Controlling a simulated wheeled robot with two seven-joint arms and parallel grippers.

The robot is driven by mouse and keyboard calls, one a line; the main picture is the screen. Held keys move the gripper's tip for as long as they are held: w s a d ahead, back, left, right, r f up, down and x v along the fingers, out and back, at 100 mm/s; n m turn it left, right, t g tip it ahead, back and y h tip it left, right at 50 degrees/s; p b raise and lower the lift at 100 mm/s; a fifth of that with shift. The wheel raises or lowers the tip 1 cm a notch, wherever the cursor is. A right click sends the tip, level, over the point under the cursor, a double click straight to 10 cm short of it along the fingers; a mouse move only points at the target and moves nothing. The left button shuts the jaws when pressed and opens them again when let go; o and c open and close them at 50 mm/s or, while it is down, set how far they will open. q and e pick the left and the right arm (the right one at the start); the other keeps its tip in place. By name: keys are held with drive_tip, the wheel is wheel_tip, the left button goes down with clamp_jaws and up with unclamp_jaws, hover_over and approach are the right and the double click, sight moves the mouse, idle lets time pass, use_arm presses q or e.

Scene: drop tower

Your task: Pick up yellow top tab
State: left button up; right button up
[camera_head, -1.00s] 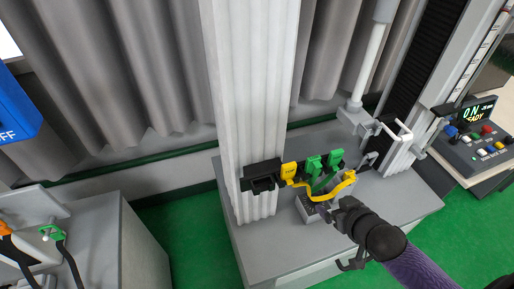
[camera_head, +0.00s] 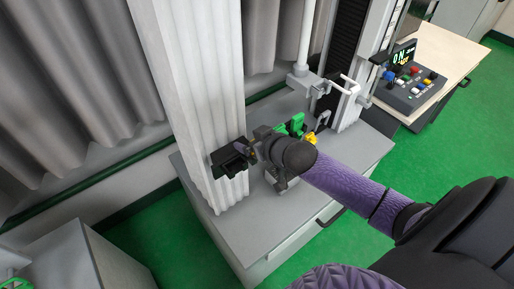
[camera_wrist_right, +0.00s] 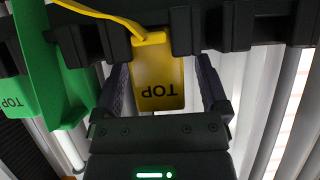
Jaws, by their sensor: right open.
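The yellow tab (camera_wrist_right: 158,75), marked TOP, hangs from a black holder (camera_wrist_right: 225,25) in the right wrist view, with a yellow strap (camera_wrist_right: 95,13) at its upper end. My right gripper (camera_wrist_right: 163,88) is open, with one finger on each side of the tab. I cannot tell if the fingers touch it. In the head view, my right gripper (camera_head: 256,150) is at the holder and hides the tab; a yellow piece (camera_head: 310,139) shows beyond my wrist. My left gripper is not in view.
A green tab (camera_wrist_right: 40,75) marked TOP hangs close to the left of the yellow one; green pieces (camera_head: 294,124) also show in the head view. A white ribbed column (camera_head: 185,90) stands left of my gripper. A control box (camera_head: 412,88) sits on the right.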

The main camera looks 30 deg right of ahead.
drive_tip(key=shift+c, duration=1.2)
clamp_jaws()
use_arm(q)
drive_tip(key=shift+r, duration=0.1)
use_arm(e)
drive_tip(key=shift+r, duration=0.15)
